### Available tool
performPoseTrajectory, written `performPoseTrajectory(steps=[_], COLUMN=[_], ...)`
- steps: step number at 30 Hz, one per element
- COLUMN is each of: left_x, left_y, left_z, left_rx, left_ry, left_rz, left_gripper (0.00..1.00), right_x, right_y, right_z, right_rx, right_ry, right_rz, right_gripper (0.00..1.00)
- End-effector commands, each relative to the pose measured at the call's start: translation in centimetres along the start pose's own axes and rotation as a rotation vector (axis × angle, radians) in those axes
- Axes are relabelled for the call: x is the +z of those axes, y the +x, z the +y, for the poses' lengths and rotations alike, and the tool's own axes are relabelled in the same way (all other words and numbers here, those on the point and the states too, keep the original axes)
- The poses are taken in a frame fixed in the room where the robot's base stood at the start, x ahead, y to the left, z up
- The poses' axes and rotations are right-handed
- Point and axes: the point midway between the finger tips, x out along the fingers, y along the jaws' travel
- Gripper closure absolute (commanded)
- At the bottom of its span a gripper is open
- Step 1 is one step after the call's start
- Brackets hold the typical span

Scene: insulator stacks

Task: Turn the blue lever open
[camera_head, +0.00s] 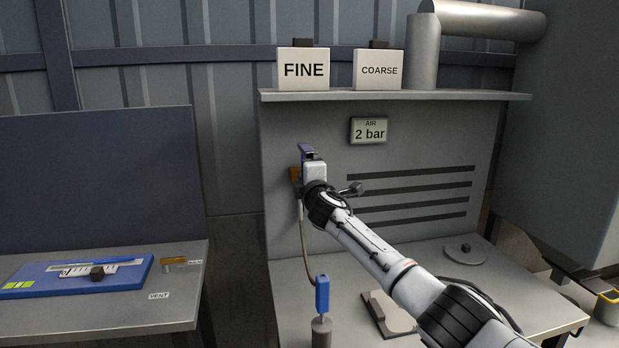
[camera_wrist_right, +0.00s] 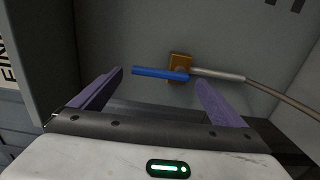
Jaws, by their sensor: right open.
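In the right wrist view the blue lever (camera_wrist_right: 158,73) is a straight bar running left from a small brass valve body (camera_wrist_right: 180,60). It lies roughly in line with the grey pipe end (camera_wrist_right: 218,75) on the other side. My right gripper (camera_wrist_right: 161,77) is open, with its two purple fingers on either side of the lever; I cannot tell whether either touches it. In the head view my right gripper (camera_head: 306,152) is up against the panel, and part of the brass valve (camera_head: 295,175) shows beside it. The lever is hidden there. My left gripper is out of view.
A hose hangs from the valve toward a blue-handled tool (camera_head: 322,294). A gauge reading 2 bar (camera_head: 369,131) is on the panel. FINE (camera_head: 304,69) and COARSE (camera_head: 378,70) boxes stand on the shelf (camera_head: 440,96) above. A blue tray (camera_head: 80,276) lies on the left bench.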

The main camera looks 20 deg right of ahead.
Motion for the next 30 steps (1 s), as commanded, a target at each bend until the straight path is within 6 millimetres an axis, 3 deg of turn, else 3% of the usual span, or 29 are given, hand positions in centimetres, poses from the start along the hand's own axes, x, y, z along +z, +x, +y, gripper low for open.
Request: performPoseTrajectory(steps=[9,18,30], left_x=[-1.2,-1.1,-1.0], left_y=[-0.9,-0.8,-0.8], left_z=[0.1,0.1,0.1], left_rx=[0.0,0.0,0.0], left_ry=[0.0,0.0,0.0], left_rz=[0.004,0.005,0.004], left_gripper=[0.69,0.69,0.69], right_x=[0.0,-0.1,0.0], right_y=[-3.6,-7.2,-8.6], right_z=[0.1,0.0,0.1], right_rx=[-0.002,0.0,-0.002], right_ry=[-0.002,-0.004,-0.003], right_rz=[0.005,0.003,0.002], right_gripper=[0.05,0.05,0.05])
